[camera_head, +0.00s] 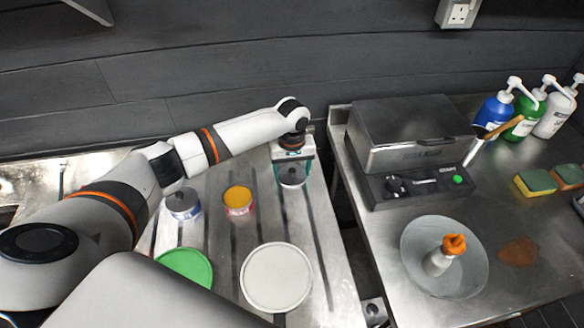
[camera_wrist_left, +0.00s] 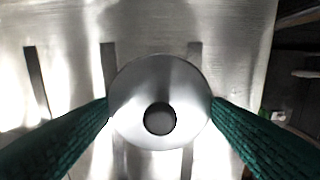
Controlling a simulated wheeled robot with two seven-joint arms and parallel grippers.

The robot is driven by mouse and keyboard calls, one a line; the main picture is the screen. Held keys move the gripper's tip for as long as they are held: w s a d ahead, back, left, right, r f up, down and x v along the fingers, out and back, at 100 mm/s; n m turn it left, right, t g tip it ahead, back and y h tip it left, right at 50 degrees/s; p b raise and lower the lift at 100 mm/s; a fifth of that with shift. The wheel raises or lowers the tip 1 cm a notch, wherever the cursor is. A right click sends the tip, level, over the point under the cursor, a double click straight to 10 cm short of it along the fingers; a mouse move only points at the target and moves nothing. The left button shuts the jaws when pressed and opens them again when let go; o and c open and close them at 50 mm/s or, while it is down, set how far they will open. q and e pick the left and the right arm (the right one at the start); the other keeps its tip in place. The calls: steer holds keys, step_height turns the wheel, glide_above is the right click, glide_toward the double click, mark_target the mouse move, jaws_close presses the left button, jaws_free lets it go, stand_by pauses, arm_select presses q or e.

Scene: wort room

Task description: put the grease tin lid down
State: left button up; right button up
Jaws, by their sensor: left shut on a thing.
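The grease tin lid (camera_head: 292,177) is a round grey metal disc with a dark knob. My left gripper (camera_head: 293,172) is shut on it near the back of the slatted metal table. In the left wrist view the lid (camera_wrist_left: 160,75) sits between the two green fingers (camera_wrist_left: 160,105), which touch its left and right edges. The frames do not show clearly whether it touches the table or hangs just above it. My right gripper is not in view.
A blue-and-grey tin (camera_head: 184,207) and a yellow-topped tin (camera_head: 239,203) stand left of the lid. A green disc (camera_head: 187,266) and a pale round disc (camera_head: 276,278) lie nearer. Across a gap, the right counter (camera_head: 375,235) holds a grey metal box (camera_head: 405,130) and a bowl (camera_head: 412,275).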

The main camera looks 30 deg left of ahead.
mark_target(292, 171)
arm_select(q)
steer(key=o, duration=1)
steer(key=shift+c, duration=0.2)
step_height(292, 171, up, 12)
steer(key=b, duration=0.1)
